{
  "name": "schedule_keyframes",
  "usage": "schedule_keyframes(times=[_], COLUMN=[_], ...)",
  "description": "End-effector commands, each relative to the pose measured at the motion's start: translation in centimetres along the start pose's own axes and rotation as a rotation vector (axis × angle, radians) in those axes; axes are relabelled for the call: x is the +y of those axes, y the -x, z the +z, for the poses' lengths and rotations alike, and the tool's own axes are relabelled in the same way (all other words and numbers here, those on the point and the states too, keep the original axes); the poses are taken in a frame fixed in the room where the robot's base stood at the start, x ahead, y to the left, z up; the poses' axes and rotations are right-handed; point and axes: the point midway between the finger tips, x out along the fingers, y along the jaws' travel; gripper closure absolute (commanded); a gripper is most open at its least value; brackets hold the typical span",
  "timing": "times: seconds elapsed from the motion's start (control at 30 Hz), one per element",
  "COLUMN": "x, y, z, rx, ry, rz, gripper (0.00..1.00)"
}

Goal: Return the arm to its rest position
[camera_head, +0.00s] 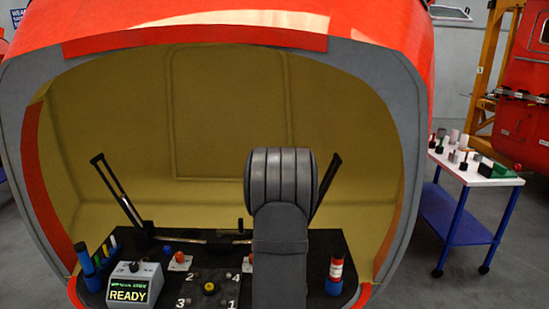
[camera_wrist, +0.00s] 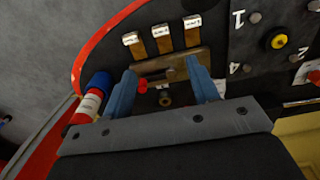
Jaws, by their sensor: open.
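My gripper (camera_wrist: 160,66) shows in the wrist view with its two blue fingers spread apart. A brown bar (camera_wrist: 185,64) and a small red knob (camera_wrist: 141,86) on the dark console show in the gap between the fingers; I cannot tell whether the fingers touch the bar. In the head view my grey arm stands upright in front of the console (camera_head: 210,258), and the gripper is hidden behind it.
A red-and-white cylinder in a blue holder (camera_head: 334,285) stands right of my arm; it also shows beside the left finger (camera_wrist: 90,103). A READY display box (camera_head: 134,284) sits at left. The orange nosecone shell (camera_head: 410,90) surrounds the console. A blue-legged cart (camera_head: 455,232) stands at right.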

Motion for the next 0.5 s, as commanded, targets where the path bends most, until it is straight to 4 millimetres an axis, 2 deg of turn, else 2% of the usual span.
schedule_keyframes(times=[0.1, 0.5], x=[0.0, 0.0], y=[-2.5, -10.5], z=[0.1, 0.0], rx=[-0.006, -0.003], ry=[0.000, 0.000], rz=[0.000, 0.000], gripper=[0.45, 0.45])
